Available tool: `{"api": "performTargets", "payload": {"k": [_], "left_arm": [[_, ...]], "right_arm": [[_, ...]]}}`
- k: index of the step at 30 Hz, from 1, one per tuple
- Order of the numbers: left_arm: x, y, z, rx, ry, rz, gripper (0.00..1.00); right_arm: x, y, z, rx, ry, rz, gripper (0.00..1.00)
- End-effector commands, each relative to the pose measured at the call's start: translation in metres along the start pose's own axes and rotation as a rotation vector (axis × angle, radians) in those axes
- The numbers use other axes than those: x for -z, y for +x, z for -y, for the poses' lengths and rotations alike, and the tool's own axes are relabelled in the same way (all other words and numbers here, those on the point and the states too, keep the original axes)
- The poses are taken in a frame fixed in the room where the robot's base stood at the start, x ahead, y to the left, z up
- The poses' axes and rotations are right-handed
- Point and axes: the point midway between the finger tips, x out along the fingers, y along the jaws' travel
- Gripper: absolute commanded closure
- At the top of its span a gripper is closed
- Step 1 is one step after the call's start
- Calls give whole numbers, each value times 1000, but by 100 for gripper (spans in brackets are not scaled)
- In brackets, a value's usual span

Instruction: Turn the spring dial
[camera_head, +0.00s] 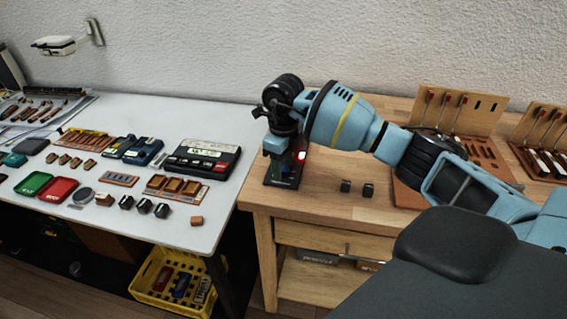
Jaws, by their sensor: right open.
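My right arm reaches in from the right, and its blue and black gripper (283,152) points down at the wooden bench's left end. The gripper is over a small dark device (283,182) with a lit red spot beside the fingers. The gripper covers most of this device, so I cannot make out a dial on it or tell whether the fingers touch it. The jaws are open. My left gripper is not in view.
Two small dark knobs (356,188) lie on the wooden bench (330,209). Wooden piano-action models (455,108) stand at the right. The white table (206,232) at left holds a calculator-like box (203,158), trays and small parts. A yellow crate (152,297) stands below.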

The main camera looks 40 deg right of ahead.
Motion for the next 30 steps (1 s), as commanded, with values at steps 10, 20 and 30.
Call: {"api": "performTargets", "payload": {"k": [10,20,30], "left_arm": [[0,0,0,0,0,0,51],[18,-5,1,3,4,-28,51],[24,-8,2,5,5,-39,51]], "right_arm": [[0,0,0,0,0,0,88],[-1,-5,0,1,115,3,96],[-1,-1,0,-1,229,1,96]]}}
